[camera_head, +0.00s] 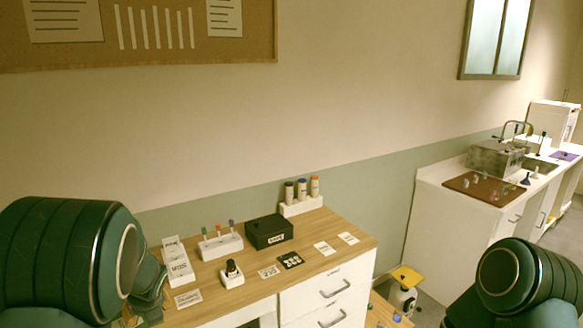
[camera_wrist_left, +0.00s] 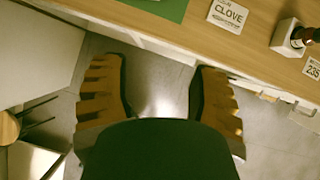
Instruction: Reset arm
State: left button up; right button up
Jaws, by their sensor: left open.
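My left arm (camera_head: 70,262) comes in at the left of the head view, bent, beside the left end of the wooden desk (camera_head: 335,243). In the left wrist view my left gripper (camera_wrist_left: 158,92) is open, its two ridged fingers wide apart with nothing between them. It hangs over the grey floor just off the desk's edge. My right arm (camera_head: 515,283) shows at the lower right of the head view; its gripper is out of the picture. A dark bottle (camera_head: 232,268) stands upright in a small white holder on the desk, apart from both arms.
The desk also holds a white rack of coloured-top sticks (camera_head: 220,245), a black box (camera_head: 269,231), a white stand with three vials (camera_head: 301,196) and several cards. A "CLOVE" card (camera_wrist_left: 228,14) lies near the desk edge. A sink counter (camera_head: 440,178) stands at right.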

pick_arm(q)
jog(key=s+d+f+n+h+b, duration=0.1)
jog(key=s+d+f+n, duration=0.25)
jog(key=f, duration=0.25)
jog(key=s+d+f+n+g+h+b, duration=0.1)
jog(key=s+d+f+n+b, duration=0.2)
jog(key=f, duration=0.4)
jog(key=s+d+f+n+h, duration=0.1)
jog(key=d+f+n, duration=0.2)
jog(key=f+n, duration=0.25)
jog(key=s+d+f+n+g+h+b, duration=0.1)
jog(key=s+d+f+n+h+b, duration=0.3)
jog(key=s+d+f+n, duration=0.7)
jog(key=s+d+n+b, duration=0.1)
jog(key=s+d+n, duration=0.1)
jog(key=d+n, duration=0.2)
jog(key=shift+s+f+n+h, duration=0.4)
jog(key=shift+n, duration=0.8)
pick_arm(e)
notch_tip(320, 180, down, 10)
jog(key=shift+s+f, duration=0.2)
jog(key=shift+s, duration=0.25)
